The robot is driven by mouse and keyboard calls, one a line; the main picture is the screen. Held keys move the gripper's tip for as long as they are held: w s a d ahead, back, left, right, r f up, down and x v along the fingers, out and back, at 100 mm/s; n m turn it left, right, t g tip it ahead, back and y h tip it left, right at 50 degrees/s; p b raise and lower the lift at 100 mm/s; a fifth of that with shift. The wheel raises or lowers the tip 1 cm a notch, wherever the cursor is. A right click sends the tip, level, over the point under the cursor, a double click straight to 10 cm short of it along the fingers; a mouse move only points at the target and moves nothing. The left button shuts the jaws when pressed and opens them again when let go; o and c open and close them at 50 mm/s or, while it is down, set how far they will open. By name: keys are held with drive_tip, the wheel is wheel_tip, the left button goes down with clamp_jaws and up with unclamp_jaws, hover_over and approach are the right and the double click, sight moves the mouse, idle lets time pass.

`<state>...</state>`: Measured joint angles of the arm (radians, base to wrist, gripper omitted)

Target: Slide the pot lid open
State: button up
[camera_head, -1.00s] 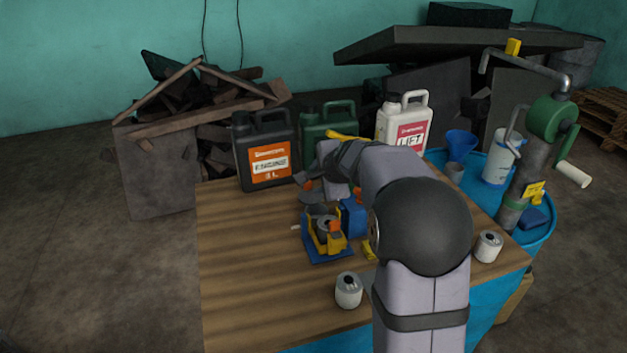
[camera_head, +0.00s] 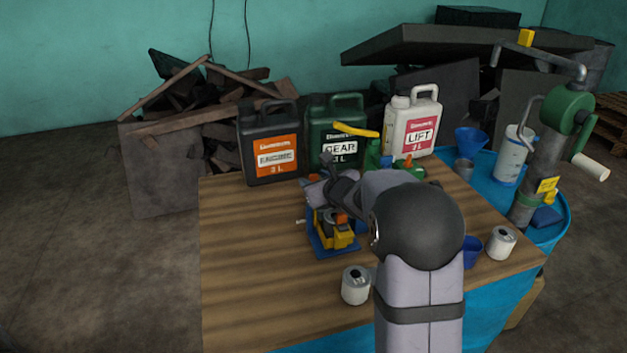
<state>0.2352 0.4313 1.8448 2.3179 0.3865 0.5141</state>
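A blue and yellow fixture (camera_head: 335,243) stands on the wooden table, with a small grey round part and an orange piece on top. This may be the pot with its lid, but it is too small to tell, and I cannot tell whether the lid is open. My gripper (camera_head: 318,203) is at the fixture's upper back edge, close above or touching it. Its dark fingers are small and partly hidden by my wrist, so their opening does not show. My arm hides the fixture's right side.
Black (camera_head: 268,145), green (camera_head: 335,128) and white (camera_head: 412,125) jugs line the table's (camera_head: 255,285) back. White cans stand at the front (camera_head: 356,285) and right (camera_head: 501,243). A blue cup (camera_head: 472,251) is right of my arm. The table's left part is clear.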

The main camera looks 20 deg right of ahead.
sight(314, 176)
drive_tip(key=shift+d+f+m+h, duration=0.25)
drive_tip(key=shift+d+m, duration=0.15)
drive_tip(key=shift+m, duration=0.2)
drive_tip(key=shift+d+f+m+h, duration=0.25)
drive_tip(key=shift+d+m, duration=0.15)
drive_tip(key=shift+m, duration=0.2)
drive_tip(key=shift+w, duration=0.1)
drive_tip(key=shift+p+x, duration=1.3)
drive_tip(key=shift+x, duration=2.3)
drive_tip(key=shift+r, duration=0.1)
clamp_jaws()
drive_tip(key=shift+w, duration=0.1)
